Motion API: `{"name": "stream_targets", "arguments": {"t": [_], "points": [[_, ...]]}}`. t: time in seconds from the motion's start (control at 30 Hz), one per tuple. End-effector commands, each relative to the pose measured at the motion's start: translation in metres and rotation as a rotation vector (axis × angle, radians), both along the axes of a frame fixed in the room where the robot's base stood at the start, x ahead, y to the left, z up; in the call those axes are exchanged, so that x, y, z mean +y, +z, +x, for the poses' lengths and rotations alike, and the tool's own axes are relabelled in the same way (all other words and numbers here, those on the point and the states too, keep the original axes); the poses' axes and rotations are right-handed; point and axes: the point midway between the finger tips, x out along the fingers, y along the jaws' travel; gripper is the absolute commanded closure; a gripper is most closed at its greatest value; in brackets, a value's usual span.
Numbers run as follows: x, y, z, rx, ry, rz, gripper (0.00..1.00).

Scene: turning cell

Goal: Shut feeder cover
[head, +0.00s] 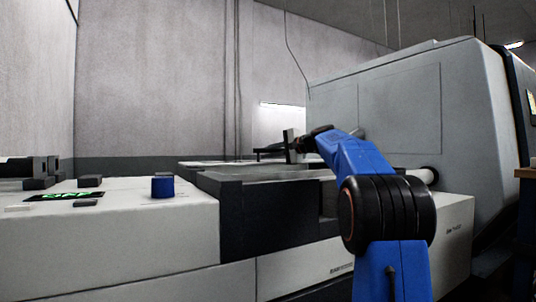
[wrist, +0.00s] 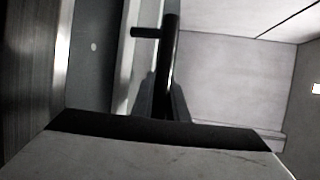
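The feeder is the long pale and dark housing in the head view, with an open dark-walled trough (head: 262,182) along its top. A thin pale panel (head: 215,163) lies along the trough's far side; I cannot tell for sure that it is the cover. My gripper (head: 291,146) is above the far side of the trough, beside a small dark bracket-like part (head: 268,152). In the wrist view a black bar (wrist: 170,50) with a short side peg runs between my two grey fingers (wrist: 165,98). Whether the fingers press on the bar is unclear.
A large grey machine housing (head: 385,105) stands close on the right of my arm. A bare wall stands behind.

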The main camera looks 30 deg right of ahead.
Motion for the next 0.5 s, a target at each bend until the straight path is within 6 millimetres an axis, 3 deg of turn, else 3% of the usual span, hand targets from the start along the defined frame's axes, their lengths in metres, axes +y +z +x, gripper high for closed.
{"name": "stream_targets", "arguments": {"t": [0.17,0.5], "points": [[-0.001,0.000,-0.007,0.001,-0.001,-0.001,1.00],[-0.004,0.001,-0.069,0.000,-0.004,0.000,1.00]]}}
